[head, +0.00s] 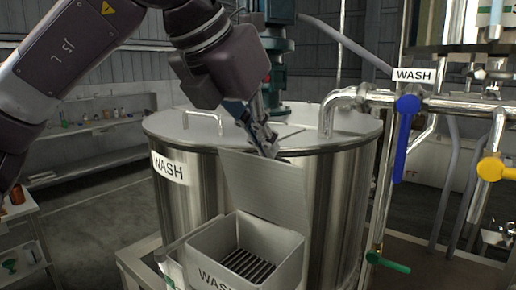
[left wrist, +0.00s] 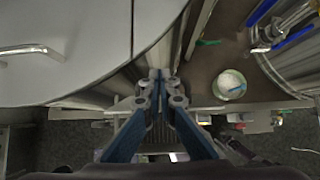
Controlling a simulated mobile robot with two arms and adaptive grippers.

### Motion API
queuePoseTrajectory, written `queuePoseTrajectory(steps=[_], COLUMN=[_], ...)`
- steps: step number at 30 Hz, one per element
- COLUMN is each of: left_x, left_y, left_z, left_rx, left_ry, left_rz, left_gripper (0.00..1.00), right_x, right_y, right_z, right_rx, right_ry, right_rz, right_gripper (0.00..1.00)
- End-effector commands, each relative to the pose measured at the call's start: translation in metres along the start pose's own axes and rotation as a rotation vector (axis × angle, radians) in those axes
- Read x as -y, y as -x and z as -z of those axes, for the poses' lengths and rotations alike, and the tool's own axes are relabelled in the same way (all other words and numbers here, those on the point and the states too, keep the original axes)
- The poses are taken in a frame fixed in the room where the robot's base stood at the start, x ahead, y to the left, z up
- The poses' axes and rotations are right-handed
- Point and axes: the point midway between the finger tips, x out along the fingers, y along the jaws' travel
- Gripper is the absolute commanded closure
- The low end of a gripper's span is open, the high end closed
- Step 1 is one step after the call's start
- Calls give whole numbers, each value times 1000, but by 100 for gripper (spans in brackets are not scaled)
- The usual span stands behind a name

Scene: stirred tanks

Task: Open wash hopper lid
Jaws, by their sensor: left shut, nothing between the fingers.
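The wash hopper (head: 203,245) is a square metal box marked WASH at the front of the wash tank (head: 337,205). Its lid (head: 268,188) is a flat metal plate that stands up, leaning back, behind the opening. The hopper is open and its dark grate shows inside. My left gripper (head: 267,146) is shut and empty, with its fingertips at the lid's top edge; I cannot tell whether they touch it. In the left wrist view the shut fingers (left wrist: 160,82) point down beside the tank top (left wrist: 75,45). My right gripper is not in view.
A bent pipe with a blue-handled valve (head: 405,135) and a green-handled valve (head: 388,262) stands right of the tank. A yellow valve handle (head: 495,169) is at the far right. Shelves (head: 95,130) line the back left wall. A white bucket (left wrist: 230,84) shows in the left wrist view.

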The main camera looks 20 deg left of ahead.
Motion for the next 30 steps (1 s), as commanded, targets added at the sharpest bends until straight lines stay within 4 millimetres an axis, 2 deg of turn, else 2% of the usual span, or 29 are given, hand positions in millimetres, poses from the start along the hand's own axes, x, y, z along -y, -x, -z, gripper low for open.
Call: queuePoseTrajectory(steps=[12,30], left_x=[0,0], left_y=[-22,-27], left_z=[-24,-28], left_rx=[-1,-2], left_ry=[0,-1], left_rz=[0,0], left_gripper=[100,100], right_x=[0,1], right_y=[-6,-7], right_z=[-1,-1], right_rx=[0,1], right_ry=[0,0], right_rz=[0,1], right_gripper=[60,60])
